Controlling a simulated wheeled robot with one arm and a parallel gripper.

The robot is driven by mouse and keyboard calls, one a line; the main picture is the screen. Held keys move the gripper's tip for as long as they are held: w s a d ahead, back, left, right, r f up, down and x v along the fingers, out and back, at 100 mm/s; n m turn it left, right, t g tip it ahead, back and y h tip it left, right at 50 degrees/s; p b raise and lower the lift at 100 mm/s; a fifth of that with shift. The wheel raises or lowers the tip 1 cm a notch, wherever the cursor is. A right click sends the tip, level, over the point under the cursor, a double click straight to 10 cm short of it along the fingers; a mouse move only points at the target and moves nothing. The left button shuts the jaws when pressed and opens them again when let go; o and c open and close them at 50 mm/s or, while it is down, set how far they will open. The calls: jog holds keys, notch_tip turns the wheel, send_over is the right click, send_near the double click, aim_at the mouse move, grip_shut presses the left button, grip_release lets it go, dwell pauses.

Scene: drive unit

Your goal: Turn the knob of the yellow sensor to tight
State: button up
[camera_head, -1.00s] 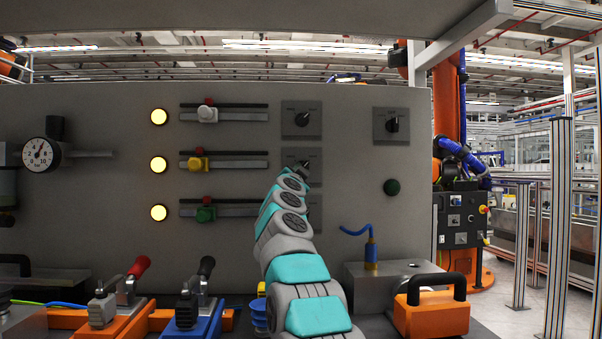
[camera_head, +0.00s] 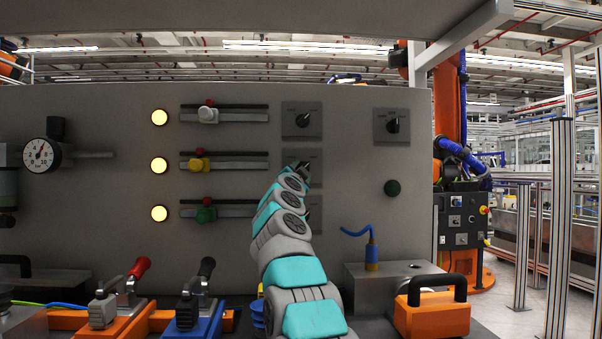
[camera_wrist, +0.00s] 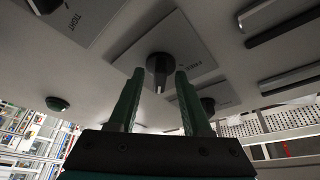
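The yellow sensor (camera_head: 199,161) sits on the middle rail of the grey panel, level with a lit lamp. Its knob plate (camera_head: 314,155) is to the right in the same row, partly covered by my gripper (camera_head: 301,168). In the wrist view the black knob (camera_wrist: 160,68) stands on its square plate (camera_wrist: 196,62), with its pointer ridge toward me. My gripper (camera_wrist: 160,73) is open, with one green finger on each side of the knob. I cannot tell whether the fingers touch it. The lettering on this plate is too small to read.
A white sensor (camera_head: 208,114) with a knob (camera_head: 303,119) is above, and a green sensor (camera_head: 206,213) is below. Another knob (camera_head: 393,125) and a green button (camera_head: 392,188) are to the right.

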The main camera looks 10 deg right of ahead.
jog(key=shift+s+a+f, duration=0.1)
jog(key=b+v, duration=0.5)
jog(key=v, duration=0.2)
jog(key=shift+s, duration=0.3)
jog(key=shift+a, duration=0.1)
dwell(0.6)
